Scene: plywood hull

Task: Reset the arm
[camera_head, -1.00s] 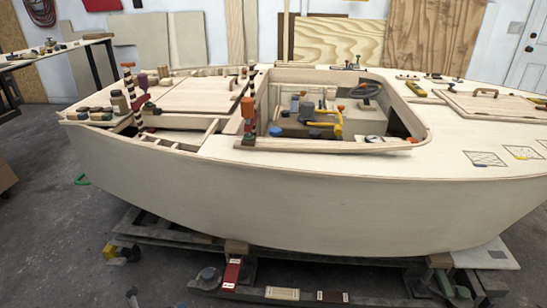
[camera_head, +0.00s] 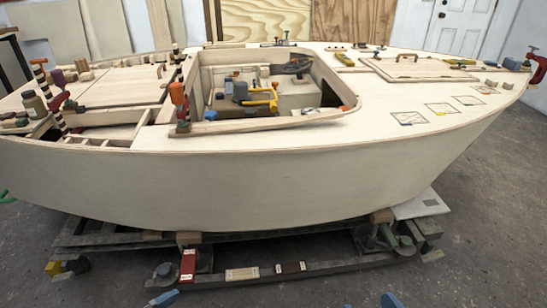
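No whole arm or gripper of mine shows in the head view.
The hull rests on a low dark cradle (camera_head: 330,266) with casters. An open cockpit (camera_head: 270,85) holds a yellow-handled tool (camera_head: 262,98). Clamps and bottles crowd the deck at left. A red clamp (camera_head: 538,68) grips the right end. Bare floor (camera_head: 490,220) lies at the lower right.

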